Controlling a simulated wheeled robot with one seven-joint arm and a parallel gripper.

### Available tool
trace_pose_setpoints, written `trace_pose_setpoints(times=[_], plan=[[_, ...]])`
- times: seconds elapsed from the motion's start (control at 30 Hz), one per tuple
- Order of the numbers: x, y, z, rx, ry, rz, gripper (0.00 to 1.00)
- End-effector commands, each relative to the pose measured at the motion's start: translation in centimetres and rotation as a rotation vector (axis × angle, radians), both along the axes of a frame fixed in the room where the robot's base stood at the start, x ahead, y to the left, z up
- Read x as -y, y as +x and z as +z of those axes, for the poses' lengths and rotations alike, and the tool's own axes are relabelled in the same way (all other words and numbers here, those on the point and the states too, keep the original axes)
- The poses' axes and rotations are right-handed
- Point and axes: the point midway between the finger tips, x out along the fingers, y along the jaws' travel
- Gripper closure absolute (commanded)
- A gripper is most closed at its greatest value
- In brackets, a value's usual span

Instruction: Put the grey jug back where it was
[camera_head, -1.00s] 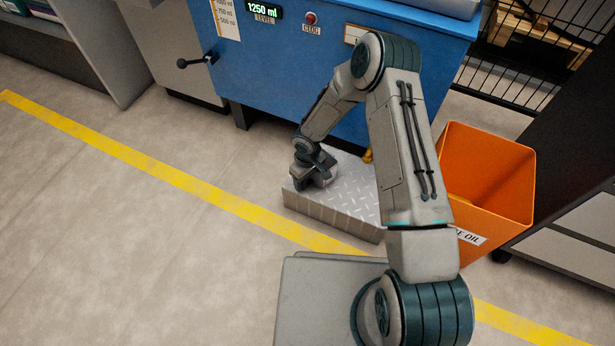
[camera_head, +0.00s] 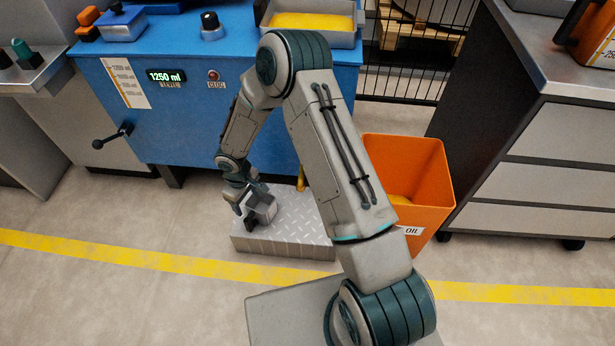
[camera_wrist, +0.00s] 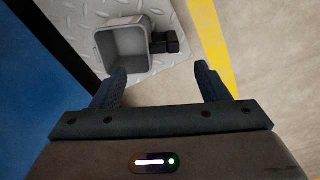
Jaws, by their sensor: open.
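The grey jug (camera_head: 266,212) stands on a grey diamond-plate platform (camera_head: 290,243) in front of the blue machine. In the wrist view the jug (camera_wrist: 121,56) is an open-topped square vessel, seen from above, and looks empty. Its black handle (camera_wrist: 165,42) points right in that view. My gripper (camera_wrist: 160,74) is open, with nothing between its fingers. The handle and the jug's right side lie ahead of the gap between the fingertips, apart from them. In the head view my gripper (camera_head: 247,192) is just above and beside the jug, and partly covers it.
The blue machine (camera_head: 215,120) has a display reading 1250 ml, a lever at left and a tray (camera_head: 312,22) of yellow liquid on top. An orange bin (camera_head: 425,185) stands right of the platform. A yellow floor line (camera_head: 150,260) crosses in front; floor at left is clear.

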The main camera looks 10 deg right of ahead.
Motion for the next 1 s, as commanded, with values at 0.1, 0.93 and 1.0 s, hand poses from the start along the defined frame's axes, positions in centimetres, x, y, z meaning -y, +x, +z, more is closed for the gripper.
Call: trace_pose_setpoints(times=[0.1,0.93,1.0], plan=[[1.9,0.6,3.2,0.023,-0.032,-0.036,0.31],[18.2,-12.8,29.9,0.109,-0.09,-0.63,0.31],[18.7,-14.7,31.1,0.109,-0.06,-0.679,0.31]])
